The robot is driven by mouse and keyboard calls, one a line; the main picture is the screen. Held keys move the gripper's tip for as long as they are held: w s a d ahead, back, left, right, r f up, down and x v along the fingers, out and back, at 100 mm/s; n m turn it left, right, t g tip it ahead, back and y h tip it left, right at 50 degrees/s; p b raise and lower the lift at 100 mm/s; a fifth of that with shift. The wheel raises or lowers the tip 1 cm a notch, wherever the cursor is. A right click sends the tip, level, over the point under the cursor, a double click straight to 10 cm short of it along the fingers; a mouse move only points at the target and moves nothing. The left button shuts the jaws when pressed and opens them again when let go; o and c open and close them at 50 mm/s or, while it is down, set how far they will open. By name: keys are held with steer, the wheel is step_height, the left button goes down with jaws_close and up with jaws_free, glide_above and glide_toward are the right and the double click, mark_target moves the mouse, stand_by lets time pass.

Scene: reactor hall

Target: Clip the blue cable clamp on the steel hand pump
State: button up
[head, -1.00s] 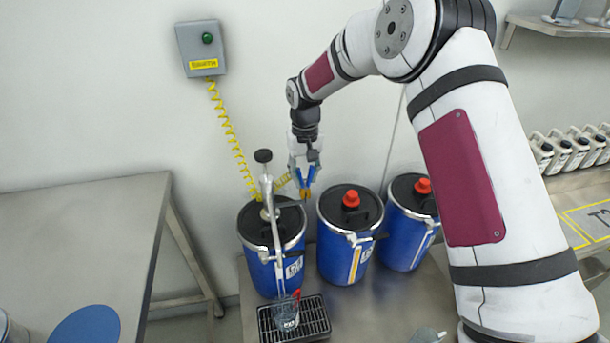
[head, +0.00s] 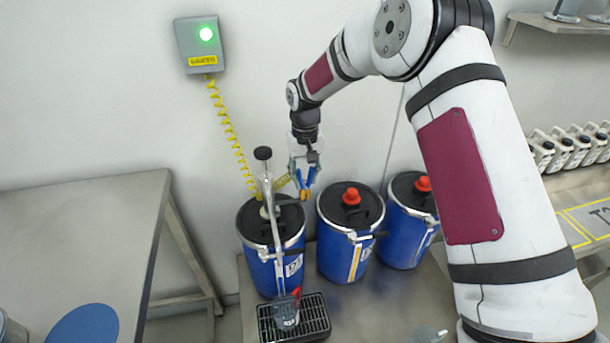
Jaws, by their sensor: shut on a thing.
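My gripper (head: 306,165) is shut on the blue cable clamp (head: 311,176), which hangs below the fingers with orange-brown tips pointing down. The steel hand pump (head: 267,187) stands upright on the left blue drum, with a black knob on top and a long spout reaching down in front. In the head view the clamp is just right of the pump with a gap between them. A coiled yellow cable (head: 228,125) hangs from the grey wall box (head: 199,46), and a yellow stretch shows between pump and clamp. The box's green lamp (head: 206,34) glows brightly.
Three blue drums stand in a row; the middle drum (head: 344,255) and right drum (head: 405,250) carry red caps. A glass beaker (head: 286,314) sits under the spout on a black drip grate (head: 314,321). A steel table (head: 90,230) is at left.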

steer(key=o, duration=1)
steer(key=shift+o, duration=0.2)
step_height(320, 180, up, 12)
steer(key=shift+r, duration=0.1)
steer(key=s+d+r+t, duration=0.1)
steer(key=s+d+r, duration=0.5)
steer(key=s+r, duration=0.25)
steer(key=s+d+r+t, duration=0.1)
steer(key=s+d+r, duration=0.55)
steer(key=s, duration=0.25)
steer(key=s+d+f+m+t, duration=0.1)
steer(key=s+d, duration=0.1)
steer(key=s, duration=0.8)
steer(key=s+d+f+m+t, duration=0.1)
steer(key=s+d, duration=0.2)
steer(key=s, duration=0.8)
steer(key=shift+s+d+f, duration=0.15)
steer(key=shift+s+f, duration=0.1)
steer(key=shift+s, duration=0.05)
